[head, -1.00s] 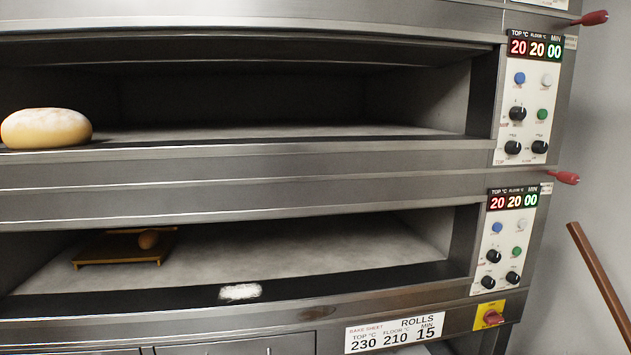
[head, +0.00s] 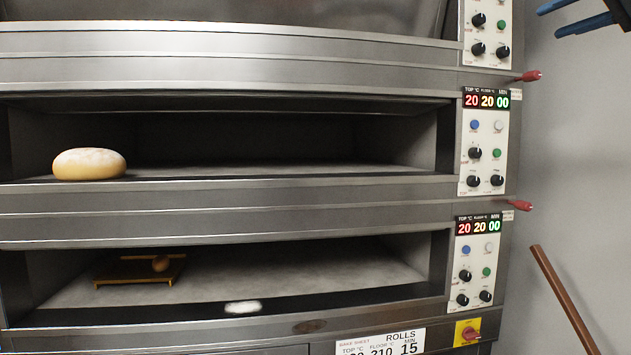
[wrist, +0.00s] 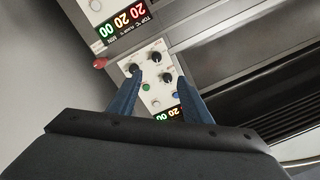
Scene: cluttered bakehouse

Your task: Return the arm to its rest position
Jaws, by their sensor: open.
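My gripper (head: 548,22) shows at the top right edge of the head view, in front of the grey wall, beside the top control panel. In the wrist view my gripper (wrist: 160,77) has its two blue fingers spread with nothing between them but the view of an oven control panel (wrist: 150,82) beyond. The picture there is turned nearly upside down. The fingers look apart from the panel, though the distance is hard to judge. Most of the arm is out of view.
A steel deck oven (head: 230,220) fills most of the head view. A round loaf (head: 90,164) sits in the middle deck, and a brown stand (head: 140,271) with a small round item in the lower one. Red handles (head: 531,76) stick out at right. A brown pole (head: 563,300) leans there.

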